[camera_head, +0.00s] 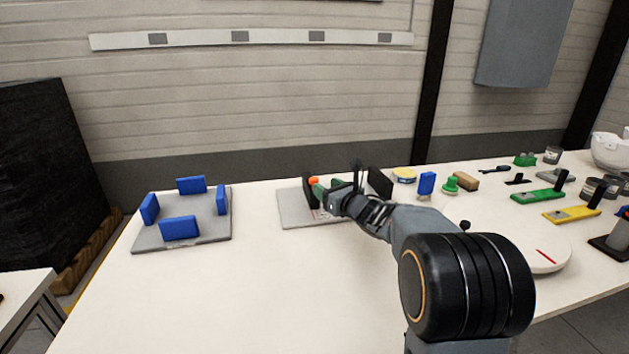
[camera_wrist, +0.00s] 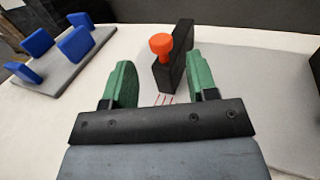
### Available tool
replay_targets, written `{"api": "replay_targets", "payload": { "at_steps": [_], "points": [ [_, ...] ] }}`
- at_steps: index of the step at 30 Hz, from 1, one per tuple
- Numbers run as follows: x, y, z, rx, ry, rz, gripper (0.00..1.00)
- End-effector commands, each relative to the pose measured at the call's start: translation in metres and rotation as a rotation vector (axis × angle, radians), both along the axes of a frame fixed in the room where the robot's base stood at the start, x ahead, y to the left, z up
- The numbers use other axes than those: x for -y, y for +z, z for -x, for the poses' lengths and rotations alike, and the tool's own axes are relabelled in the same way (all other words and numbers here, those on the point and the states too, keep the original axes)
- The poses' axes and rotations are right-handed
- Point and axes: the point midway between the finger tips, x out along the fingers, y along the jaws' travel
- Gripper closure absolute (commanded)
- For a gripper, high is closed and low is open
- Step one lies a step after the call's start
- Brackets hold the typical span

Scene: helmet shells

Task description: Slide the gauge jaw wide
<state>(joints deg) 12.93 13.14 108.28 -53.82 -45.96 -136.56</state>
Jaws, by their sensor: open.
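The gauge is a light grey plate (camera_head: 292,214) with a black jaw (camera_head: 307,188) at its left and another black block (camera_head: 380,183) at its right. An orange knob (camera_head: 314,181) is on the left jaw. In the wrist view, that black jaw (camera_wrist: 183,60) and its orange knob (camera_wrist: 161,44) show ahead of my fingertips. My gripper (camera_wrist: 160,68), with green fingers, is open and empty. The knob appears in the gap between the fingers; I cannot tell whether anything touches. My gripper (camera_head: 323,191) hides part of the plate in the head view. Red marks (camera_wrist: 164,99) show below the jaw.
A grey tray (camera_head: 222,232) with several upright blue blocks stands to the left. Right of the gauge are a yellow-rimmed tin (camera_head: 404,175), a blue block (camera_head: 427,183), a green knob (camera_head: 450,185) and a white disc (camera_head: 550,251). The table's front left (camera_head: 200,300) is clear.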

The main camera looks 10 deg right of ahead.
Motion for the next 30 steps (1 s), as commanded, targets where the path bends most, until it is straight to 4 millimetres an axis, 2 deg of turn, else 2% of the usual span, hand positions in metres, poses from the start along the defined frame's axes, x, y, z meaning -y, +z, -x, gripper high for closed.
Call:
{"api": "replay_targets", "payload": {
  "at_steps": [6, 12, 26, 30],
  "points": [
    [-0.015, -0.001, -0.035, -0.001, 0.002, -0.001, 0.47],
    [-0.023, 0.000, -0.054, -0.001, 0.000, -0.002, 0.47],
    [-0.026, 0.000, -0.062, -0.001, -0.001, -0.002, 0.47],
    [-0.026, 0.000, -0.062, -0.001, -0.001, -0.002, 0.58]
  ]
}}
